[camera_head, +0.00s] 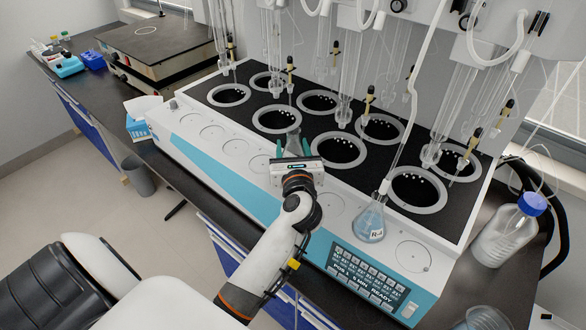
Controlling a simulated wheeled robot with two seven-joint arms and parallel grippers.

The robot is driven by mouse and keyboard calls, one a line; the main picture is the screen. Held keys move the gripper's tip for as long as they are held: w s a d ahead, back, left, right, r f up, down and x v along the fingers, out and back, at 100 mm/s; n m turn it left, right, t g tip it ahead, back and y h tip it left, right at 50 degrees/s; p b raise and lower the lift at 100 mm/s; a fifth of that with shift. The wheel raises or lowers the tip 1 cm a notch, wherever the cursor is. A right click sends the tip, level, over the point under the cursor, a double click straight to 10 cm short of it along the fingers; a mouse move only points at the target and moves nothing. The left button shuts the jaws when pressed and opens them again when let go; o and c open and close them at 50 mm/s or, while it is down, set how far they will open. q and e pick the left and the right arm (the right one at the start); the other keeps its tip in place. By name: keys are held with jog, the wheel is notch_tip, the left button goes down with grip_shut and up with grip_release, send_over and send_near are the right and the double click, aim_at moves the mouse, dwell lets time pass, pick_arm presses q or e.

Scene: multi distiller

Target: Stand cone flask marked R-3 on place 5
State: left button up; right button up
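My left gripper (292,147) reaches in over the white front ledge of the distiller (225,150). Its two teal fingers are on either side of a clear cone flask (293,141), which looks held upright between them. No label can be read on this flask, and the gripper hides its lower part. A second cone flask (370,224), marked R-4 with bluish liquid, stands on the front ledge to the right. Round places (213,132) run along the ledge; their numbers cannot be read. My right gripper is not in view.
Ringed dark wells (417,190) fill the black top, with glass tubes (349,75) hanging over them. A control panel (367,276) is at the front right. A blue-capped bottle (507,232) stands at the right. An empty round place (413,256) lies right of R-4.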

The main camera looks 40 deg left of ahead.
pick_arm(q)
jog(key=shift+f, duration=0.9)
notch_tip(320, 180, down, 3)
jog(key=shift+f, duration=0.1)
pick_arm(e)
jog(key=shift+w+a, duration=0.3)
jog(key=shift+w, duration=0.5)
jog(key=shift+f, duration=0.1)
pick_arm(q)
jog(key=shift+f, duration=0.15)
jog(key=o, duration=1.1)
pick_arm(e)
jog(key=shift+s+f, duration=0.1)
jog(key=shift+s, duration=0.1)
pick_arm(q)
jog(key=b+v, duration=0.3)
jog(key=v, duration=0.8)
jog(key=shift+s+d, duration=0.35)
jog(key=shift+s, duration=0.05)
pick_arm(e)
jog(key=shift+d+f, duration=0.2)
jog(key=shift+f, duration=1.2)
